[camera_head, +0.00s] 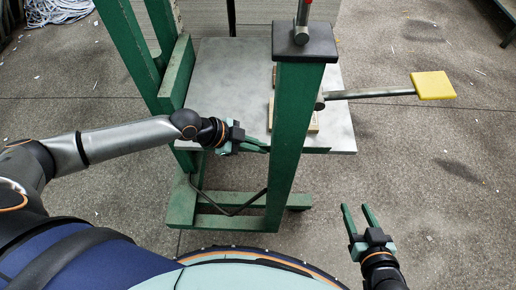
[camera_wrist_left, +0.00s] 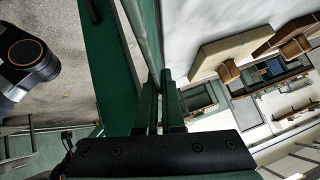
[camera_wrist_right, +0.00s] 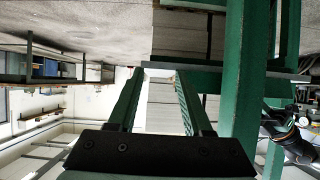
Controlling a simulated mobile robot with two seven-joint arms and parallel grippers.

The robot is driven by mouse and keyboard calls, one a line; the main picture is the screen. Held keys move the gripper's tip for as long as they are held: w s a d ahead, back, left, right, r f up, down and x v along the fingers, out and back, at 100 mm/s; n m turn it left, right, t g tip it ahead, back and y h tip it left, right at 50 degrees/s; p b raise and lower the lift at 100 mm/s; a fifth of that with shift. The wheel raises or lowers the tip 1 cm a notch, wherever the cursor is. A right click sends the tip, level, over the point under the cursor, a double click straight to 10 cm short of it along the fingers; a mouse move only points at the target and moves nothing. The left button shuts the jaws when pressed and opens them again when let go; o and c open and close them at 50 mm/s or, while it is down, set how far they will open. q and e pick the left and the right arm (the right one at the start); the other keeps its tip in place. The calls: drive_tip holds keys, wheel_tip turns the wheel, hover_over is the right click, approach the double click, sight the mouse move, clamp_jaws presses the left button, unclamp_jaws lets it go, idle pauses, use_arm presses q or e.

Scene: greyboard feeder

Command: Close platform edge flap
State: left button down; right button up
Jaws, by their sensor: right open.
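The grey platform (camera_head: 225,75) stands in the green feeder frame, and its pale surface fills the upper middle of the left wrist view (camera_wrist_left: 195,30). Its front edge (camera_head: 343,152) faces me; I cannot clearly make out a separate flap along it. My left gripper (camera_head: 266,147) is at this front edge, left of the front green post, fingers pointing right. In the left wrist view its fingers (camera_wrist_left: 166,75) are close together beside the edge; whether they pinch anything is unclear. My right gripper (camera_head: 357,208) is open and empty, low and right of the post, apart from the platform.
The green front post (camera_head: 290,130) stands close right of my left gripper and hides part of the platform. A lever with a yellow pad (camera_head: 432,85) sticks out to the right. Stacked grey board (camera_head: 270,10) is behind. The floor at right is clear.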

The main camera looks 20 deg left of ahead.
use_arm(q)
drive_tip(key=shift+w+a+r+n+g+h+b, duration=0.15)
drive_tip(key=shift+w+n+g+h+b, duration=0.15)
drive_tip(key=shift+w+n+g+b, duration=0.55)
drive_tip(key=shift+s+m+g, duration=0.15)
drive_tip(key=shift+m+g, duration=0.1)
drive_tip(key=shift+g, duration=0.1)
use_arm(e)
drive_tip(key=w+r+n+t+y, duration=0.1)
drive_tip(key=w+r+t, duration=0.3)
drive_tip(key=r, duration=0.7)
drive_tip(key=shift+r+n+t, duration=0.15)
drive_tip(key=shift+n+t, duration=0.15)
drive_tip(key=shift+t, duration=0.3)
drive_tip(key=shift+w, duration=0.1)
use_arm(q)
drive_tip(key=c, duration=1)
unclamp_jaws()
drive_tip(key=shift+c, duration=0.2)
drive_tip(key=shift+a, duration=0.1)
